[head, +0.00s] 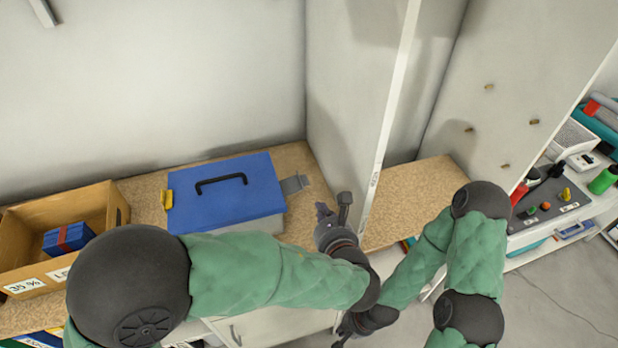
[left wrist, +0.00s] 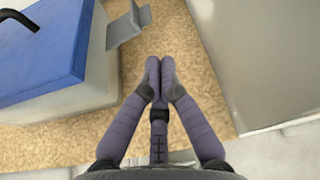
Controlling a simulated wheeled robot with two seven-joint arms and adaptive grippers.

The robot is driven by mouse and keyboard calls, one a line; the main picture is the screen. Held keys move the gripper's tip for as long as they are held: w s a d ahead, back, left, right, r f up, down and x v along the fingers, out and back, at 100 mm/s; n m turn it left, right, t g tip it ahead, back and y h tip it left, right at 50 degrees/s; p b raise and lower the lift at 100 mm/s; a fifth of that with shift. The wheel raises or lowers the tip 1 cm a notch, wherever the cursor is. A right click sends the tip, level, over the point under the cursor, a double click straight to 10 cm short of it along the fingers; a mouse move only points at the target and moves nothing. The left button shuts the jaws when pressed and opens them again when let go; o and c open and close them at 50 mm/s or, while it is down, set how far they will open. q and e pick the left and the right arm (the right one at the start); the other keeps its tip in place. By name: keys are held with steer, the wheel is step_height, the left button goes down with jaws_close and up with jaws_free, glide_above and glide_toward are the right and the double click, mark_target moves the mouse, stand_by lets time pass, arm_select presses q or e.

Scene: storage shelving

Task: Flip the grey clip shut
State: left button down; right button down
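A blue-lidded toolbox (head: 228,190) with a grey body stands on the shelf board, its lid down. The grey clip (head: 294,184) sticks out sideways from its right side, swung away from the lid. In the left wrist view the clip (left wrist: 126,28) shows at the top, beyond my fingertips. My left gripper (head: 333,208) is right of and nearer than the clip, apart from it. It holds nothing; its paired fingertips (left wrist: 160,78) lie close together, with a gap to the third finger in the head view.
A cardboard box (head: 108,212) with a blue item stands at left. An upright panel (head: 385,120) rises right of my left gripper. Bare board (head: 300,228) lies between toolbox and gripper.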

mark_target(293, 182)
arm_select(q)
steer(key=shift+s+r, duration=0.1)
steer(key=shift+s, duration=0.05)
steer(key=b+x, duration=0.3)
steer(key=x, duration=0.6)
steer(key=shift+w+a, duration=0.1)
steer(key=shift+w, duration=0.45)
